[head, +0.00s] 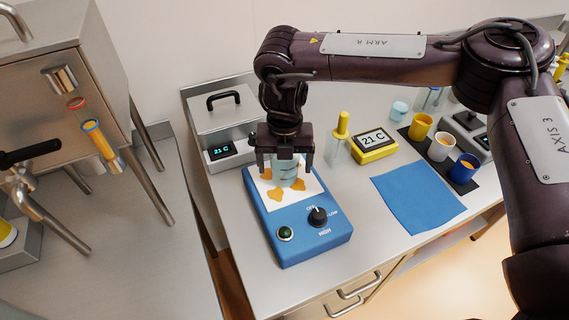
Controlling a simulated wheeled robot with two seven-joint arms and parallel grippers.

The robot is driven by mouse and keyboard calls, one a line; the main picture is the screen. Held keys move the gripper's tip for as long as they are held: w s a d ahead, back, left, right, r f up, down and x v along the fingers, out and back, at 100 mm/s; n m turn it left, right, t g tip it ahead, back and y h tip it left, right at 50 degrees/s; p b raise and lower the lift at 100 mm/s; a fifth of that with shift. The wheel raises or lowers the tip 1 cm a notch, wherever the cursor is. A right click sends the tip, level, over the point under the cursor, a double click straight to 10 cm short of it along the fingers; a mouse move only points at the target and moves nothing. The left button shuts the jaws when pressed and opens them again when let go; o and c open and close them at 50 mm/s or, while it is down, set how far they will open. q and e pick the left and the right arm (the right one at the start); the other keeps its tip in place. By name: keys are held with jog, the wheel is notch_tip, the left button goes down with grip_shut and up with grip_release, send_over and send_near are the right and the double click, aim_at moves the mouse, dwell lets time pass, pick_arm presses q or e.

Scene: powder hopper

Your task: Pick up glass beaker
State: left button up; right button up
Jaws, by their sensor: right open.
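The glass beaker (288,177), clear with a bluish tint and dark markings, stands on the white top of a blue hot plate (290,252). My right gripper (285,165) is directly above it, pointing down. Its two fingers are apart, one on each side of the beaker's upper part. The gripper body hides the beaker's rim, and I cannot tell whether the fingers touch the glass. My left gripper is not in view.
Orange spills (249,194) lie around the beaker. A metal box with a display (218,125) stands behind left, a yellow-stoppered bottle (340,140) and yellow timer (374,145) behind right. A blue cloth (418,198) and several cups lie right. A steel hopper (50,95) stands left.

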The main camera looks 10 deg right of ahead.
jog(key=c, duration=1.1)
jog(key=shift+c, duration=0.7)
jog(key=shift+r, duration=0.2)
